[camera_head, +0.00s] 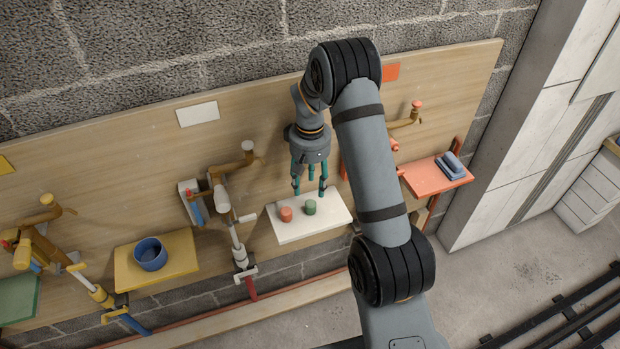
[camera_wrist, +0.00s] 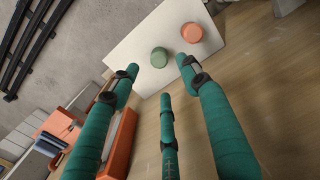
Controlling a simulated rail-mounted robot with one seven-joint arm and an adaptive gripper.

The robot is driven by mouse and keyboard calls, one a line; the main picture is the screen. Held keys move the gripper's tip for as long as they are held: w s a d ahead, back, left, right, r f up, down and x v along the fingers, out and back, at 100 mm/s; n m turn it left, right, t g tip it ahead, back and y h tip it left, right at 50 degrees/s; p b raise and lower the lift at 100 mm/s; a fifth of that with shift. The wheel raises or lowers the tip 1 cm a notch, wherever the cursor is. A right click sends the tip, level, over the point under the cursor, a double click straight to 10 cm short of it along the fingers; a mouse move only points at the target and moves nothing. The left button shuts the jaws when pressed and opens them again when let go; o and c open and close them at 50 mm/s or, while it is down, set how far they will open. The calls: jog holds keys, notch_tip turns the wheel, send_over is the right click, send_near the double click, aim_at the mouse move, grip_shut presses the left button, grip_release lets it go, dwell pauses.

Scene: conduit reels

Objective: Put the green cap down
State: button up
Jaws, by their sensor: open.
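The green cap (camera_head: 310,207) stands on the white shelf (camera_head: 293,232), to the right of a red cap (camera_head: 286,214). In the wrist view the green cap (camera_wrist: 159,57) and the red cap (camera_wrist: 191,33) sit apart on the white shelf (camera_wrist: 140,38). My gripper (camera_head: 311,191) is just above and behind the green cap in the head view. Its teal fingers (camera_wrist: 155,82) are spread open, with nothing between them. The green cap lies beyond the fingertips in the wrist view, apart from them.
A yellow shelf (camera_head: 182,262) with a blue cup (camera_head: 150,254) is at the left. A red shelf (camera_head: 422,181) with a blue block (camera_head: 449,165) is at the right. Pipe fittings (camera_head: 221,200) stick out from the wooden board (camera_head: 280,120) left of the white shelf.

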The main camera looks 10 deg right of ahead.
aim_at(310, 203)
notch_tip(310, 203, up, 2)
jog(key=shift+r, duration=0.25)
notch_tip(310, 203, down, 12)
jog(key=shift+s+f+p, duration=0.1)
jog(key=shift+f+p, duration=0.15)
jog(key=shift+p, duration=0.25)
notch_tip(310, 203, up, 2)
jog(key=shift+r, duration=0.1)
jog(key=shift+r+b, duration=0.3)
jog(key=shift+r, duration=0.35)
